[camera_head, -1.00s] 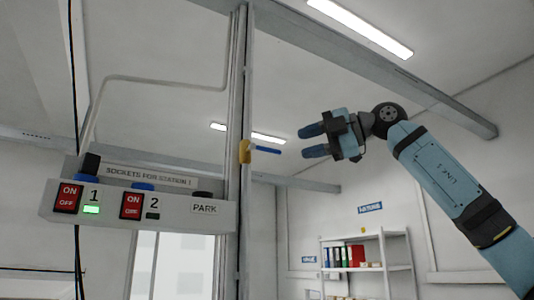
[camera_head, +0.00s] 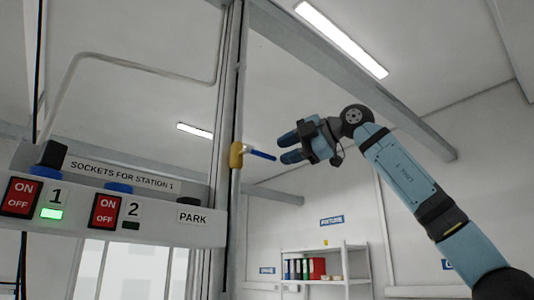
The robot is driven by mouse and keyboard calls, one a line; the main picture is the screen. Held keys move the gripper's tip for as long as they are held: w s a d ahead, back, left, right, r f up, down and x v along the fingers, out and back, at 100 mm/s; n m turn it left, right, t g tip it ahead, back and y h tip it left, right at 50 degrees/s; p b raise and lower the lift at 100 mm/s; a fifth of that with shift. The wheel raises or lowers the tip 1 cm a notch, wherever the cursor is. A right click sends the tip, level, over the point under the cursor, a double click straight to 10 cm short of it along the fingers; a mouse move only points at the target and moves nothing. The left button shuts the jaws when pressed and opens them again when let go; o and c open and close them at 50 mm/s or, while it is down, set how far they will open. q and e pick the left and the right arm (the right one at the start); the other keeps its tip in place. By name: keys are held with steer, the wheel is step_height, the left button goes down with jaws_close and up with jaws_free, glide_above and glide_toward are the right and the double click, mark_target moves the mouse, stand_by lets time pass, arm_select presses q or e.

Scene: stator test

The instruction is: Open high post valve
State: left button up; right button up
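The valve has a yellow body (camera_head: 236,155) on the tall grey post (camera_head: 233,90). Its blue lever handle (camera_head: 262,155) sticks out to the right, close to level and tilted slightly down. My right gripper (camera_head: 284,147) is to the right of the valve. Its two blue fingers point left and are spread apart with nothing between them. The fingertips are close to the free end of the lever in the picture; I cannot tell whether they touch it. My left gripper is not in view.
A socket panel (camera_head: 105,218) labelled for station 1, with red switches and a PARK label (camera_head: 193,217), stands left of the post. A pipe (camera_head: 140,70) runs above it. A shelf with binders (camera_head: 318,268) is in the background at right.

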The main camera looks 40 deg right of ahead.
mark_target(269, 157)
steer(key=shift+p+x, duration=0.6)
steer(key=shift+x, duration=2)
jaws_close()
